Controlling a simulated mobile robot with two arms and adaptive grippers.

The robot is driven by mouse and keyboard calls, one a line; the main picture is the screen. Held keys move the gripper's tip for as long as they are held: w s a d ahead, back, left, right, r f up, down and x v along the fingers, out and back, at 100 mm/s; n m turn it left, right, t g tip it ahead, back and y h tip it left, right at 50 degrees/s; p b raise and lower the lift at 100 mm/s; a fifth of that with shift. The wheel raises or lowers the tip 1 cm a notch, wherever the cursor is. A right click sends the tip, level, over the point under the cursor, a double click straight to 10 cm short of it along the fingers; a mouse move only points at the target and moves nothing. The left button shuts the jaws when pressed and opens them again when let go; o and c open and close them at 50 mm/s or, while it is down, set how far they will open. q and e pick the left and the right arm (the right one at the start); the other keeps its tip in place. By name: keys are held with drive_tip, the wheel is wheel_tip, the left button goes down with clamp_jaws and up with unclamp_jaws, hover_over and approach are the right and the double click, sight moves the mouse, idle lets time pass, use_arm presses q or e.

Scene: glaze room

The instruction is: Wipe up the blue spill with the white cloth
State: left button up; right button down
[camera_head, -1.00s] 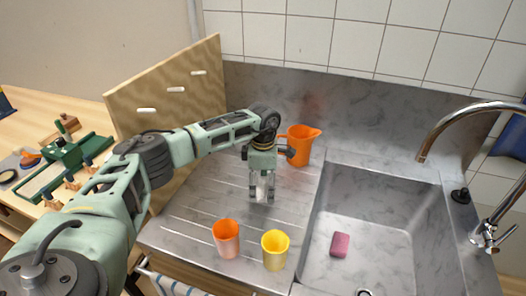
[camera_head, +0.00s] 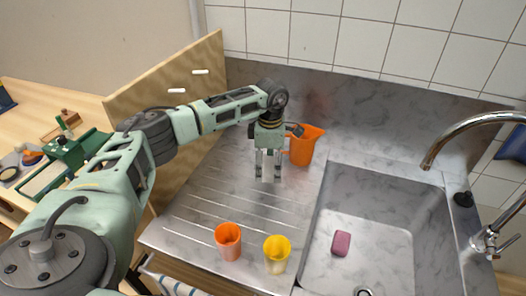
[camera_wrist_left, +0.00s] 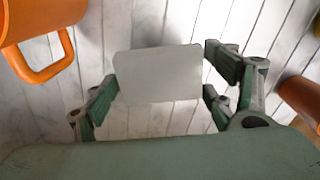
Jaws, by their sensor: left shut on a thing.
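My left gripper (camera_head: 268,179) is above the grooved drainboard, in front of the orange jug. It is shut on a flat white piece, which I take to be the white cloth (camera_wrist_left: 157,73). In the left wrist view the cloth is a pale rectangle between the two fingers. In the head view only a narrow strip of it shows, and I cannot tell whether it touches the drainboard. No blue spill shows in either current view; the arm and gripper hide part of the surface. My right gripper is not in view.
The orange jug (camera_head: 304,146) stands close behind the gripper. An orange cup (camera_head: 228,242) and a yellow cup (camera_head: 277,254) stand at the drainboard's front. The sink (camera_head: 390,222) at right holds a pink sponge (camera_head: 341,243). A wooden board (camera_head: 160,100) stands at left.

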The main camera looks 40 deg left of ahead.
use_arm(q)
drive_tip(key=shift+w+r+p, duration=0.2)
drive_tip(key=shift+r+p, duration=0.25)
drive_tip(key=shift+r, duration=0.4)
drive_tip(key=shift+s+r, duration=0.15)
drive_tip(key=shift+r, duration=0.3)
